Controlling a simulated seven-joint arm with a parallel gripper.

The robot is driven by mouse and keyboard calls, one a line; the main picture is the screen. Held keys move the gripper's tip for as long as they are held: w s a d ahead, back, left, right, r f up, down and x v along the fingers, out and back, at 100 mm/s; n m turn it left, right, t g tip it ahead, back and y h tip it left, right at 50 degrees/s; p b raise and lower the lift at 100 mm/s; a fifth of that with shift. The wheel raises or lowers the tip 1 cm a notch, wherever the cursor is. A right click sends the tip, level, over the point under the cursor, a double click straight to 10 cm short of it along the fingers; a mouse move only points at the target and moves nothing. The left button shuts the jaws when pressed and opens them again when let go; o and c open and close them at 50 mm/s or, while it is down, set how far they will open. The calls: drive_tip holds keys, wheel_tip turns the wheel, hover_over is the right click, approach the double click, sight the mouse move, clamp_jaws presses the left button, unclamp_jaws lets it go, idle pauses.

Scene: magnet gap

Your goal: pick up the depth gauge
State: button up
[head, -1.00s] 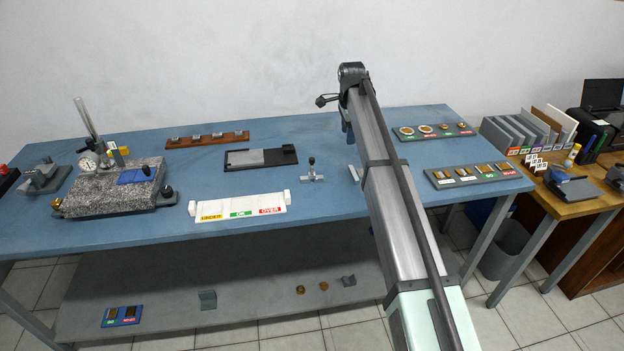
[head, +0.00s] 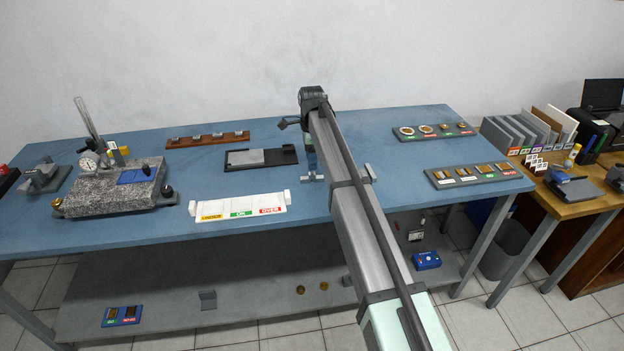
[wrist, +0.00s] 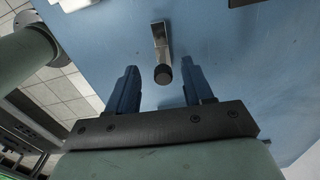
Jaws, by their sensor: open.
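The depth gauge shows in the wrist view as a small silver bar with a round black knob (wrist: 162,73). It lies between and just beyond the fingertips, with blue table on both sides of it. My gripper (wrist: 159,68) is open, with its two dark blue fingers spread and nothing held. In the head view my arm hides most of the gauge; only a bit of its grey base (head: 305,180) shows below my gripper (head: 311,165). I cannot tell the exact height of the fingers above the table.
A small grey block (head: 369,173) stands just right of my arm. A black tray with a grey plate (head: 262,158) lies to the left, and a white labelled strip (head: 240,208) is nearer the front edge. Sample boards (head: 478,175) sit at the right.

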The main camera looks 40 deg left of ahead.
sight(312, 173)
drive_tip(key=shift+w+f, duration=0.2)
drive_tip(key=shift+f, duration=2.9)
drive_tip(key=shift+c, duration=0.2)
clamp_jaws()
